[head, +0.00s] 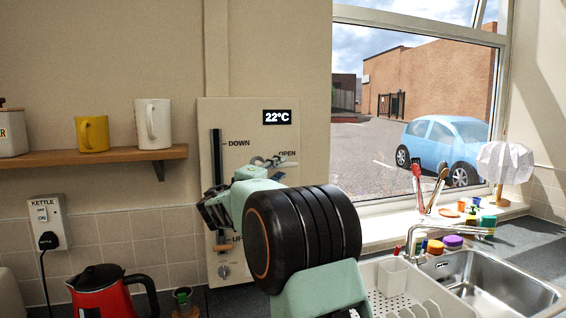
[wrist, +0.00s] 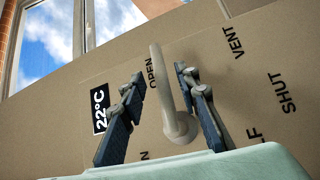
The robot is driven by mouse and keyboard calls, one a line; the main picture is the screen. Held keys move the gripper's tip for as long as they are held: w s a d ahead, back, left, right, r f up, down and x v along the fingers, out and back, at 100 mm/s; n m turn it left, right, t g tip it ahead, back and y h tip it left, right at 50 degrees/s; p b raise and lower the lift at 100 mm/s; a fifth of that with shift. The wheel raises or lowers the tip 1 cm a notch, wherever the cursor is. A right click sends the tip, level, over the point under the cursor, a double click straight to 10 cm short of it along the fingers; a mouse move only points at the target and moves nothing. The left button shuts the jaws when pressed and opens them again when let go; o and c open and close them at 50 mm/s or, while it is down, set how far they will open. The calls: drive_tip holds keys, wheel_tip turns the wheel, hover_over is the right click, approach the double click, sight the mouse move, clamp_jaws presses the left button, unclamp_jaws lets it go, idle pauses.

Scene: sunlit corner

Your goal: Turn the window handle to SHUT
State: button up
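The window handle (wrist: 178,122) is a pale grey lever on a round hub, mounted on a beige panel. In the wrist view its lever slants up beside the word OPEN, between OPEN and VENT. The SHUT label (wrist: 288,93) is farther right. My gripper (wrist: 159,73) is open, with one dark finger on each side of the lever and visible gaps to both. I cannot tell how deep the lever sits between them. In the head view my gripper (head: 213,208) is in front of the panel, and my arm hides much of the panel's right part.
A shelf (head: 120,157) with mugs is to the left. A red kettle (head: 103,292) stands below; a sink (head: 480,275) is to the right.

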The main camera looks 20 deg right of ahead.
sight(282, 167)
drive_tip(key=shift+p+x, duration=0.4)
drive_tip(key=shift+x, duration=1.4)
clamp_jaws()
